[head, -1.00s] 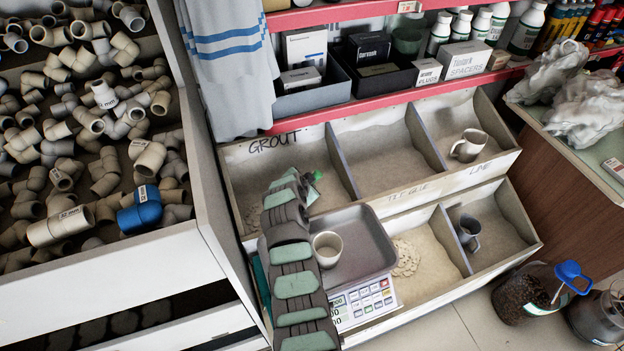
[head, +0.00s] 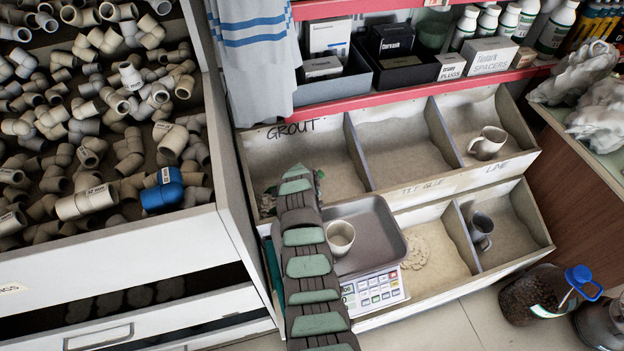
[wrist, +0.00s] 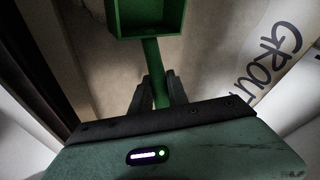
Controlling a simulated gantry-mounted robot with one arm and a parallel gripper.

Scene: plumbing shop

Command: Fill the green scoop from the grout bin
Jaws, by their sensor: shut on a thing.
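The green scoop shows at the top middle of the wrist view (wrist: 148,22). Its handle is between the two dark fingers of my gripper (wrist: 160,90), which is shut on it. The part of the scoop's box in view looks green inside, with no powder seen there; its far end is cut off. The grout bin (head: 300,155) is the upper left bin in the head view, with pale powder. The wrist view has pale powder (wrist: 215,45) around the scoop. In the head view my arm hides my gripper and most of the scoop; whether it touches the powder is unclear.
A scale with a grey tray (head: 375,225) and a cup (head: 340,237) stands just right of my arm. Wooden bin dividers (head: 357,150) and the pipe-fitting shelf's side panel (head: 226,170) flank the grout bin. A red shelf edge (head: 420,95) runs above.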

